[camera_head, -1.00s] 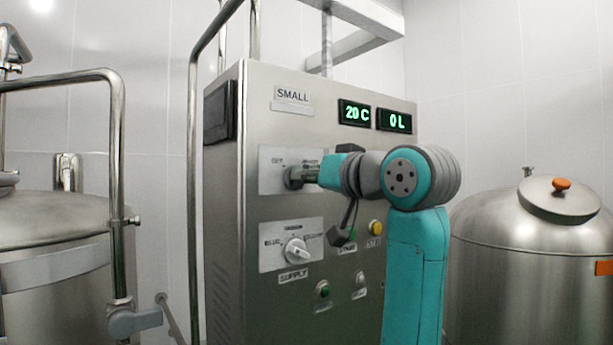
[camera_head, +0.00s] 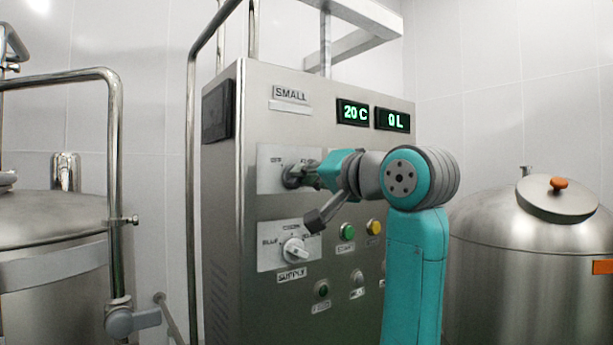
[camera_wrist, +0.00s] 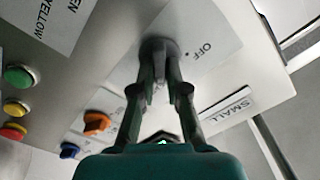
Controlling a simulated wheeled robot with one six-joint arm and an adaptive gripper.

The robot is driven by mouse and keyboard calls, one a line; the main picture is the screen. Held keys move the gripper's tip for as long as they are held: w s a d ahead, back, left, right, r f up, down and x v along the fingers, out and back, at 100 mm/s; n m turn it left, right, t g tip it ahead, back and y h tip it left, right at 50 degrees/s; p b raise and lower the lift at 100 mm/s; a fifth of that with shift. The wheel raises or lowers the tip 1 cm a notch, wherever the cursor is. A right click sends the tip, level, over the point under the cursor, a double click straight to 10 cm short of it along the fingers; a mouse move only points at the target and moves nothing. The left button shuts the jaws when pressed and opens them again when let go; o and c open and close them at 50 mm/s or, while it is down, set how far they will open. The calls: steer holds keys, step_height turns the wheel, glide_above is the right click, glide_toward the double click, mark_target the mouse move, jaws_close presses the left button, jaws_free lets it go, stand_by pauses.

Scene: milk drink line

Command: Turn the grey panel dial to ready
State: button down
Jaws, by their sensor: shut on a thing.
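The grey panel dial (camera_head: 291,177) is the upper dial on the steel cabinet, on a pale plate under the "SMALL" label. My gripper (camera_head: 308,175) reaches it from the right and is shut on it. In the wrist view the two fingers of my gripper (camera_wrist: 160,88) close around the grey dial (camera_wrist: 157,50), and "OFF" is printed on the plate (camera_wrist: 212,42) beside it. My gripper and wrist hide the right part of the plate in the head view, so the other marking cannot be read.
The white supply dial (camera_head: 295,250) sits just below. Green (camera_head: 347,232) and yellow (camera_head: 374,227) buttons are to its right. Displays read 20 C (camera_head: 353,112) and 0 L (camera_head: 393,119). A steel tank (camera_head: 520,265) stands at right, and a rail (camera_head: 116,200) at left.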

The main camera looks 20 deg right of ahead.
steer(key=shift+f, duration=0.1)
steer(key=c, duration=1.2)
jaws_free()
steer(key=v, duration=1.2)
